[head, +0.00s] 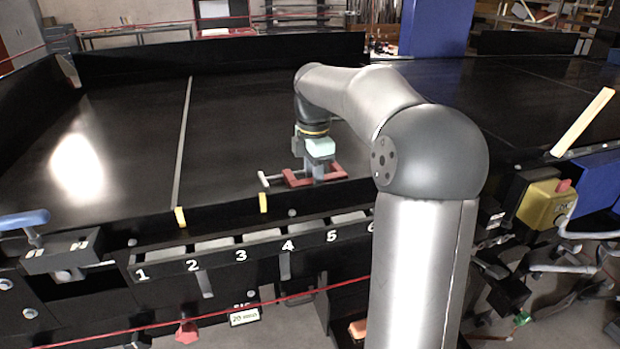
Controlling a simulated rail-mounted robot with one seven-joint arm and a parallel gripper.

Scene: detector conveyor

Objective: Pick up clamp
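A red clamp (331,173) with a grey screw handle lies on the black conveyor belt near its front edge. My gripper (318,176) points down directly over the clamp, with its fingers at the clamp's middle. The fingertips are small and partly hidden against the clamp, so I cannot tell whether they are open or shut on it. The clamp appears to rest on the belt.
A row of numbered bins (240,252) runs along the front below the belt edge. A raised black rail (220,57) borders the belt at the back. The belt left of the clamp is clear.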

